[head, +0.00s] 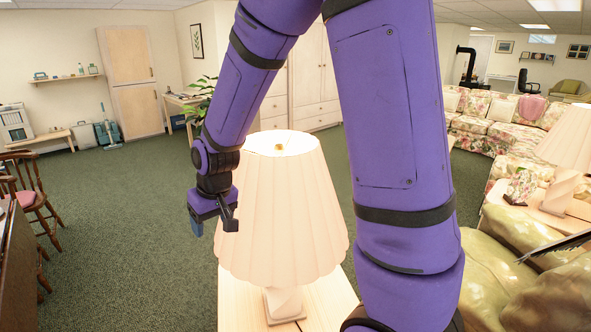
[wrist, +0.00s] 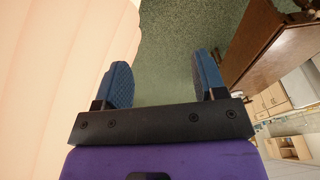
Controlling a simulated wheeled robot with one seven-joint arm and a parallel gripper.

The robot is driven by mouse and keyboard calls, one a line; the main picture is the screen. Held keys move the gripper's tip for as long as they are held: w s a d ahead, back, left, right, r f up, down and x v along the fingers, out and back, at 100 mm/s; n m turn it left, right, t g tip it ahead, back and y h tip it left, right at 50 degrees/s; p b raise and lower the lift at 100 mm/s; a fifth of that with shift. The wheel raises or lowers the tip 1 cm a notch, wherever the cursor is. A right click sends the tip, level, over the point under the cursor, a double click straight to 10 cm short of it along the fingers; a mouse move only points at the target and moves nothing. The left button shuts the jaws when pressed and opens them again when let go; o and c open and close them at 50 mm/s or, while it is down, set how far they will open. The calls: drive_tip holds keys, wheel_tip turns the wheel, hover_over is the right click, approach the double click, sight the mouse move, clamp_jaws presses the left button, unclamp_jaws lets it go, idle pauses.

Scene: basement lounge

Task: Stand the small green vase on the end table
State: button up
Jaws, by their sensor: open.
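I cannot make out a small green vase in either view. A pale wooden end table (head: 335,298) stands close in front of me, with a lit lamp on it and my arm hiding part of its top. A second pale end table (head: 548,218) with a lamp stands at the right. My gripper (head: 212,224) hangs left of the near lampshade, pointing down, above the floor. In the wrist view my gripper (wrist: 163,78) has its two blue fingers apart, with only green carpet between them.
The near lamp's pleated shade (head: 280,215) is very close to my gripper and fills the left of the wrist view. Dark wooden furniture (head: 18,265) and chairs stand at the left. A green sofa (head: 510,260) is at the right. Open carpet (head: 120,200) lies left of the lamp.

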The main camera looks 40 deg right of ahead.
drive_tip(key=s+d+r+t, duration=0.1)
drive_tip(key=s+d+r, duration=0.1)
drive_tip(key=s+r, duration=0.7)
drive_tip(key=s+d+r+t, duration=0.1)
drive_tip(key=s+d+r, duration=0.1)
drive_tip(key=s+r, duration=0.8)
drive_tip(key=shift+s+d+r+t+h, duration=0.2)
drive_tip(key=shift+s+t+h, duration=0.15)
drive_tip(key=shift+s, duration=1.75)
